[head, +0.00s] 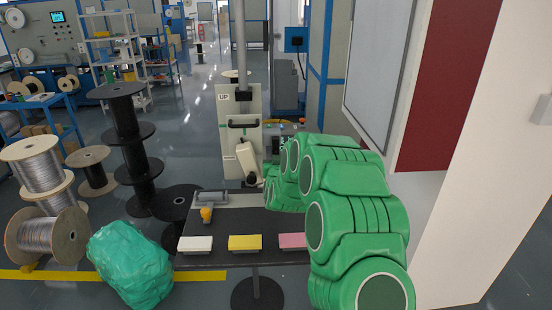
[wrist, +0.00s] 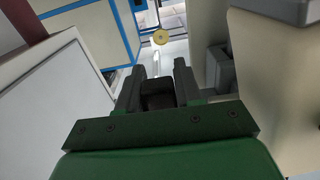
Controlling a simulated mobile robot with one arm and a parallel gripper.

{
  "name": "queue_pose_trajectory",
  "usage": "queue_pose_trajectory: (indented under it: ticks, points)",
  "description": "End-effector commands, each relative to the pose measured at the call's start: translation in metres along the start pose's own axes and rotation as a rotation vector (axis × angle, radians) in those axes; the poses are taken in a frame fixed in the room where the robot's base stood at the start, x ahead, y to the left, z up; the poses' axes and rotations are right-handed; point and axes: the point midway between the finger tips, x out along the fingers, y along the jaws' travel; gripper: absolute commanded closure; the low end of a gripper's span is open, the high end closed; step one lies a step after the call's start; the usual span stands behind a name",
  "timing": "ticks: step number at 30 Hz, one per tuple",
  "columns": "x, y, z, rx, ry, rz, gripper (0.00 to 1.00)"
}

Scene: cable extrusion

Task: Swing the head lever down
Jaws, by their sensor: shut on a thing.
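A pale upright machine panel (head: 226,128) marked "UP" stands at the centre in the head view, with a black bar handle (head: 243,125) across it. A cream tilted piece (head: 247,157), which looks like the head lever, is low on the panel and leans down to the right. My green arm reaches to it from the right and hides part of the area. In the wrist view my gripper (wrist: 157,80) has its dark fingers on either side of a dark block (wrist: 158,95), which appears to be the lever's grip. The contact is hidden in the head view.
A dark table (head: 225,218) in front holds white, yellow (head: 245,242) and pink blocks. A green wrapped bundle (head: 131,263) and cable spools (head: 52,232) stand to the left. A whiteboard and wall (head: 440,90) are close on the right.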

Motion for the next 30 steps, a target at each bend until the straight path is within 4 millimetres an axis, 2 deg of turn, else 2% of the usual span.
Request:
queue_pose_trajectory:
  ticks: [8, 9, 13, 23, 30]
  points:
    - [0.000, -0.002, -0.002, 0.001, 0.004, -0.003, 1.00]
    - [0.000, -0.002, -0.002, 0.001, 0.004, -0.003, 0.64]
    - [0.000, -0.002, -0.002, 0.000, 0.003, -0.003, 0.45]
    - [-0.001, -0.001, -0.001, 0.000, 0.001, -0.002, 0.45]
    - [-0.011, -0.001, 0.000, 0.000, -0.001, -0.002, 0.45]
